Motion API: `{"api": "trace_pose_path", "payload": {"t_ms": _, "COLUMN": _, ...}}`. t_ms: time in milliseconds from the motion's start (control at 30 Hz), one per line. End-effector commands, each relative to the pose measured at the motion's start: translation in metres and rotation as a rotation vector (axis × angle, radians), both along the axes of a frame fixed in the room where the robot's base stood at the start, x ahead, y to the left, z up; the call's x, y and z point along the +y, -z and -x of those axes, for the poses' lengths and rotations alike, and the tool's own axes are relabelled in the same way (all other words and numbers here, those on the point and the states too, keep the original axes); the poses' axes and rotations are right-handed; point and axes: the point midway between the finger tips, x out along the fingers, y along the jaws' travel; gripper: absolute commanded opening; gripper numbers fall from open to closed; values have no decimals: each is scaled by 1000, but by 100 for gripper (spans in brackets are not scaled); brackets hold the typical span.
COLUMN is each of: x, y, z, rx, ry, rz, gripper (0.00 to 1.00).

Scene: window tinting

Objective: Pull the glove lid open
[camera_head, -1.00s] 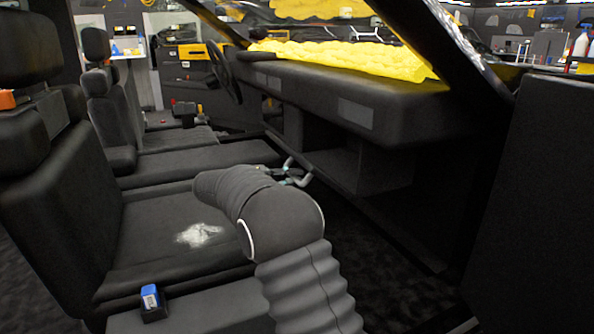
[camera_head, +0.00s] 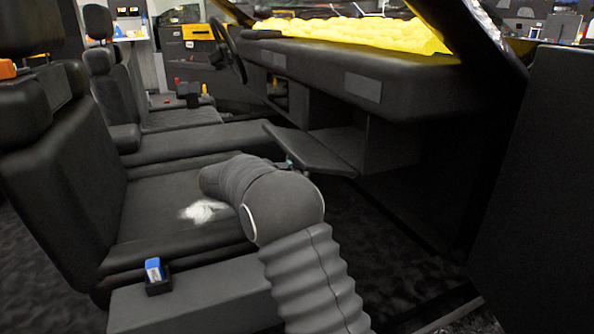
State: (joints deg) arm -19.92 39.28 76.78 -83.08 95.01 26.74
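The glove lid (camera_head: 312,152) is a dark flat panel under the dashboard. It sticks out toward the front seat, tilted down, with the glove compartment (camera_head: 385,146) open behind it. My gripper (camera_head: 290,164) is at the lid's near lower edge. Only a small bit of it shows between my arm and the lid. Its fingers are mostly hidden, so I cannot tell whether they touch or hold the lid.
The dashboard (camera_head: 400,85) runs above the lid, with crumpled yellow material (camera_head: 350,34) on top. The near seat (camera_head: 150,215) with a white patch is on the left. A small blue item (camera_head: 153,268) stands by its side. The dark footwell floor (camera_head: 370,260) is clear.

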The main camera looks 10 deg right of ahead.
Motion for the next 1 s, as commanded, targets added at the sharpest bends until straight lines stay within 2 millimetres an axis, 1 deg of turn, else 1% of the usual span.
{"api": "trace_pose_path", "payload": {"t_ms": 167, "x": 1, "y": 1, "z": 0, "rx": 3, "ry": 0, "rz": 0, "gripper": 0}}
{"api": "trace_pose_path", "payload": {"t_ms": 200, "x": 1, "y": 1, "z": 0, "rx": 3, "ry": 0, "rz": 0, "gripper": 17}}
{"api": "trace_pose_path", "payload": {"t_ms": 300, "x": 2, "y": 1, "z": 0, "rx": 2, "ry": -1, "rz": -1, "gripper": 41}}
{"api": "trace_pose_path", "payload": {"t_ms": 567, "x": 0, "y": 0, "z": 0, "rx": 0, "ry": 1, "rz": 0, "gripper": 41}}
{"api": "trace_pose_path", "payload": {"t_ms": 667, "x": 3, "y": 0, "z": 1, "rx": 0, "ry": 0, "rz": 0, "gripper": 41}}
{"api": "trace_pose_path", "payload": {"t_ms": 767, "x": 12, "y": -1, "z": 2, "rx": 0, "ry": -1, "rz": 0, "gripper": 41}}
{"api": "trace_pose_path", "payload": {"t_ms": 833, "x": 22, "y": -1, "z": 4, "rx": 0, "ry": -1, "rz": 0, "gripper": 41}}
{"api": "trace_pose_path", "payload": {"t_ms": 1000, "x": 56, "y": -4, "z": 12, "rx": -1, "ry": -3, "rz": 0, "gripper": 41}}
